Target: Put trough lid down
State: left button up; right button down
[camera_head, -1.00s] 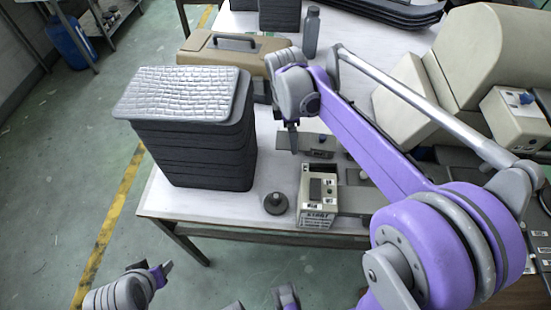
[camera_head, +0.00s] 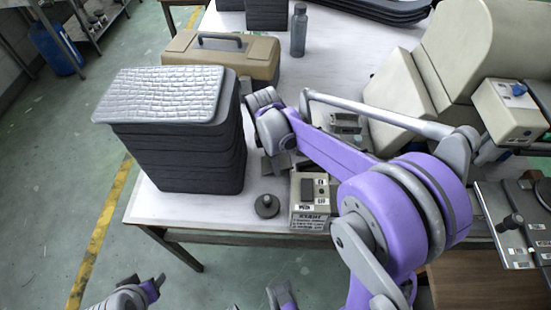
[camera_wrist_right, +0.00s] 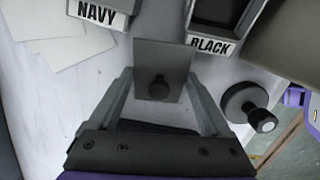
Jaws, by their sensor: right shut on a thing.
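The trough lid (camera_wrist_right: 172,60), a grey square plate with a dark knob (camera_wrist_right: 158,87), is between the fingers of my right gripper (camera_wrist_right: 160,85), which is shut on it. In the right wrist view a trough labelled BLACK (camera_wrist_right: 238,22) is past it on the right, and one labelled NAVY (camera_wrist_right: 110,17) is past it on the left. In the head view my right wrist hides most of the gripper.
A round dark knobbed piece (camera_head: 267,206) stands near the front edge, also in the wrist view (camera_wrist_right: 240,103). A stack of dark panels with a quilted top (camera_head: 165,92) is left. A tan case (camera_head: 188,47) and a bottle (camera_head: 299,30) stand behind.

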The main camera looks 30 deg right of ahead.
jog(key=shift+d+f, duration=0.1)
jog(key=shift+f, duration=0.15)
jog(key=shift+c, duration=0.8)
grip_release()
jog(key=shift+o, duration=0.8)
jog(key=shift+d, duration=0.1)
jog(key=shift+r, duration=0.1)
notch_tip(320, 180, up, 12)
jog(key=a+p, duration=0.1)
jog(key=shift+w+a, duration=0.25)
jog(key=shift+w, duration=0.05)
